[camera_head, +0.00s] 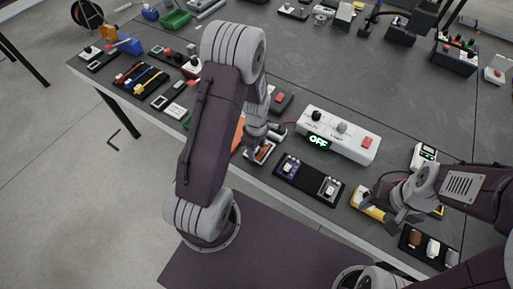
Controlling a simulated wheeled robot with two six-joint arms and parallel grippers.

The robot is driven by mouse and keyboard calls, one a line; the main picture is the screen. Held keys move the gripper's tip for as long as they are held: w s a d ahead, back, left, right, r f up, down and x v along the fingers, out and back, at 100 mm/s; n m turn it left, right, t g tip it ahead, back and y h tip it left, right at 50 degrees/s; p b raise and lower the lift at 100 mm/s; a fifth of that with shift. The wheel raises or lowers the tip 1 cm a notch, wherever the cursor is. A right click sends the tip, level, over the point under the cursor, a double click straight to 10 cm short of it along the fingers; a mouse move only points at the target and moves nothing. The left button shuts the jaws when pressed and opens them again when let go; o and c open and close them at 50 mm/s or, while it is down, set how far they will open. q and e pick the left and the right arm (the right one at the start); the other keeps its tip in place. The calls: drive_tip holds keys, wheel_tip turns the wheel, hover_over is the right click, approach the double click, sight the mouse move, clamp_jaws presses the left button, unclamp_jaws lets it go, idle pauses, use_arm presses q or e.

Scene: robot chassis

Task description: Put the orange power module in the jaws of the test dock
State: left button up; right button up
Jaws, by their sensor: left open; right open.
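An orange piece (239,134), possibly the power module, shows at the near table edge, mostly hidden behind my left arm. My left gripper (262,138) is open and points down beside it, above a small orange-red and white item (261,153); I cannot tell whether they touch. A white box with a lit "OFF" display (338,135) stands to the right, with a red cable running toward my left gripper. I cannot make out the dock's jaws. My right gripper (386,207) is open, low over a yellow and black tool (370,212).
A black tray with two small parts (309,180) lies between the grippers, and another small-parts tray (430,248) is at the near right. Several switches and tools fill the left table end. A grey fixture (400,30) stands at the back.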

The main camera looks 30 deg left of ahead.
use_arm(q)
wheel_tip(320, 180, up, 12)
drive_tip(key=p, duration=0.1)
drive_tip(key=s+d+r+m, duration=0.1)
drive_tip(key=s+m, duration=0.3)
drive_tip(key=m, duration=0.4)
drive_tip(key=s+d+m+t, duration=0.1)
drive_tip(key=s+d+m, duration=0.2)
drive_tip(key=m, duration=0.6)
drive_tip(key=shift+s+d+r, duration=0.4)
drive_tip(key=shift+s, duration=0.3)
